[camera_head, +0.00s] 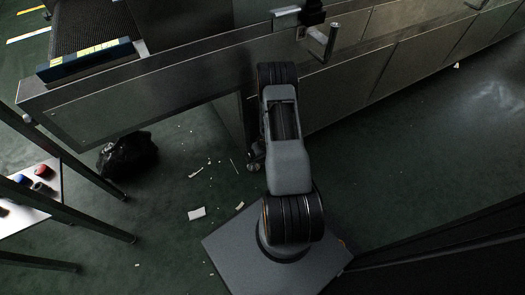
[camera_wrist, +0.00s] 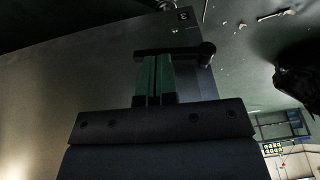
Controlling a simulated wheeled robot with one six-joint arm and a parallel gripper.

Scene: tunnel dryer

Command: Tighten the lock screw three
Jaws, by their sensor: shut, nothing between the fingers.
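In the wrist view, my gripper (camera_wrist: 158,62) is shut, its two green fingers together with nothing between them. A black bar with a rounded end (camera_wrist: 207,48), which looks like a lock screw handle, crosses the picture at the fingertips. The fingertips overlap it in the picture; I cannot tell whether they touch it. A small dark label (camera_wrist: 183,15) with a pale mark sits on the metal panel (camera_wrist: 60,75) beyond; its mark is too small to read surely. In the head view, I cannot make out my gripper beyond my arm.
The long metal dryer body (camera_head: 150,90) spans the head view. A metal upright handle (camera_head: 330,42) stands on its edge. A black bag (camera_head: 128,155) and paper scraps (camera_head: 197,213) lie on the floor. A white table (camera_head: 40,205) stands at left.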

